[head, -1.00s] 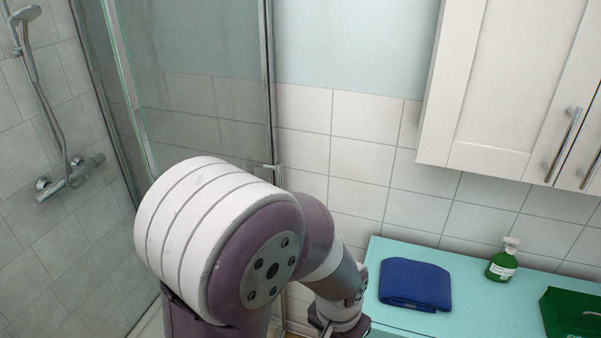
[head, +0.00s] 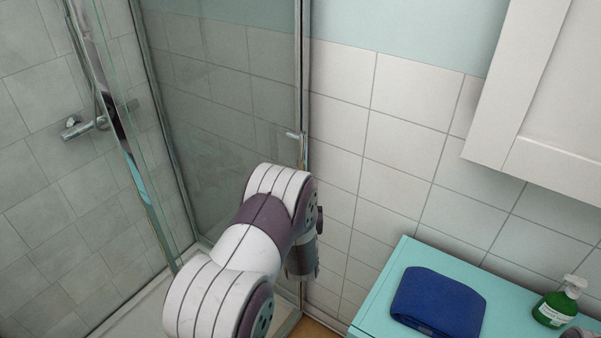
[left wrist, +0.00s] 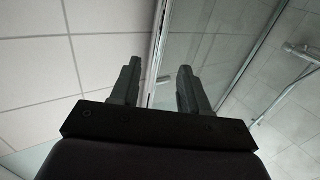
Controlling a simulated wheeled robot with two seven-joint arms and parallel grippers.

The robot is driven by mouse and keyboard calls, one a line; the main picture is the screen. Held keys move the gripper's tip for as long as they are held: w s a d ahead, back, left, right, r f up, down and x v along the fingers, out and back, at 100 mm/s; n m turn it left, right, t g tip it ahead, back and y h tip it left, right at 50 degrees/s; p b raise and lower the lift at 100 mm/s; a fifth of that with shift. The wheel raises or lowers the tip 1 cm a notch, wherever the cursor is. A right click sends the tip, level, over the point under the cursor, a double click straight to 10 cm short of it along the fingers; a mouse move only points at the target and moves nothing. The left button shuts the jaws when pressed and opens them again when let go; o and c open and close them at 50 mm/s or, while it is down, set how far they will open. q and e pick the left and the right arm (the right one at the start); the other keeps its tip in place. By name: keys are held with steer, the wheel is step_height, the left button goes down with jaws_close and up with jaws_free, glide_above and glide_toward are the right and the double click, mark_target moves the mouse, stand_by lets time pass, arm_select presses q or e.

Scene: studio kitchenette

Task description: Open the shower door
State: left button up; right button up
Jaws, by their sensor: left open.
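The shower door (head: 225,100) is a clear glass panel in the head view, beside a chrome upright by the tiled wall. A small metal handle (head: 294,135) sticks out at that upright. I cannot tell how far the door stands open. My left arm crosses in front of the glass, its wrist hanging just below the handle; its fingers are hidden there. In the left wrist view my left gripper (left wrist: 157,85) is open and empty, fingers apart, with the metal upright (left wrist: 158,40) behind the gap and glass to its right. My right gripper is not in view.
A turquoise counter (head: 385,290) stands at the lower right, with a folded blue cloth (head: 437,302) and a green soap bottle (head: 555,308) on it. A white wall cabinet (head: 545,90) hangs above. A shower mixer (head: 85,127) is on the left wall behind glass.

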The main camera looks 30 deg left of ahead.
mark_target(303, 168)
arm_select(q)
steer(key=x, duration=0.3)
steer(key=p+x, duration=0.1)
steer(key=x, duration=0.3)
steer(key=p+x, duration=0.1)
steer(key=x, duration=0.3)
steer(key=shift+r, duration=0.3)
steer(key=shift+w+a, duration=0.15)
steer(key=shift+w, duration=0.35)
steer(key=shift+a, duration=0.1)
jaws_close()
